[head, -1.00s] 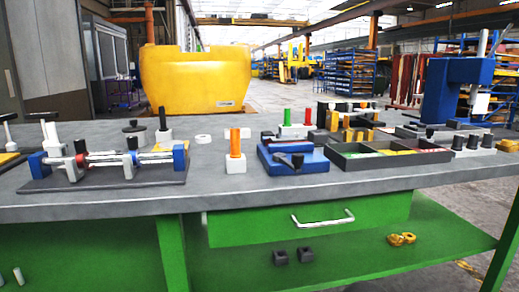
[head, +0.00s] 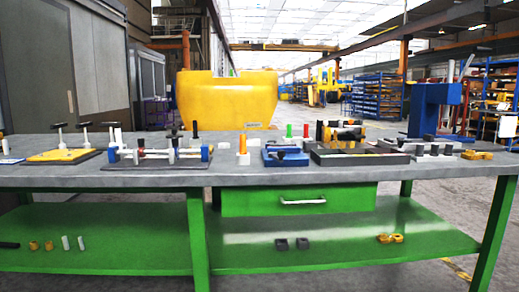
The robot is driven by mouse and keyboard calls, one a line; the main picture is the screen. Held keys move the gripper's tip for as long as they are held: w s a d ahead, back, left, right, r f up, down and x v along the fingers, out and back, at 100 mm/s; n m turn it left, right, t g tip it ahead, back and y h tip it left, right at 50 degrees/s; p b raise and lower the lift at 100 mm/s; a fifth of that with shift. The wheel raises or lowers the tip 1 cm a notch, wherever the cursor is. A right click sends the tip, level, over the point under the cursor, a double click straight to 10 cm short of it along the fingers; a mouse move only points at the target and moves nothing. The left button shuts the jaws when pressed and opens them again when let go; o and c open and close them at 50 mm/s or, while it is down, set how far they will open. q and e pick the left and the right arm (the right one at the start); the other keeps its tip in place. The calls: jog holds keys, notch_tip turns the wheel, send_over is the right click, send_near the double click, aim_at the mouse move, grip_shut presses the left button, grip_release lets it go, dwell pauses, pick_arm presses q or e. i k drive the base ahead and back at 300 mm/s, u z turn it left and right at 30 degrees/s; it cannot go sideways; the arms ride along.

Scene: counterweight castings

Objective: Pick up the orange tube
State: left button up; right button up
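The orange tube (head: 242,143) stands upright in a small white block (head: 243,159) on the grey top of the green workbench, near the middle of the head view. Its lower end is hidden in the block. Neither of my grippers is in view.
Left of the tube is a clamp-like fixture with rods and blue ends (head: 158,157). Right of it are a blue block (head: 284,158) and a dark divided tray (head: 345,158). A green tube (head: 289,130) and a red tube (head: 305,130) stand farther back. The bench's front edge is clear.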

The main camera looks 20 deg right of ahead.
aim_at(242, 136)
jog(key=z, duration=0.85)
jog(key=i, duration=1)
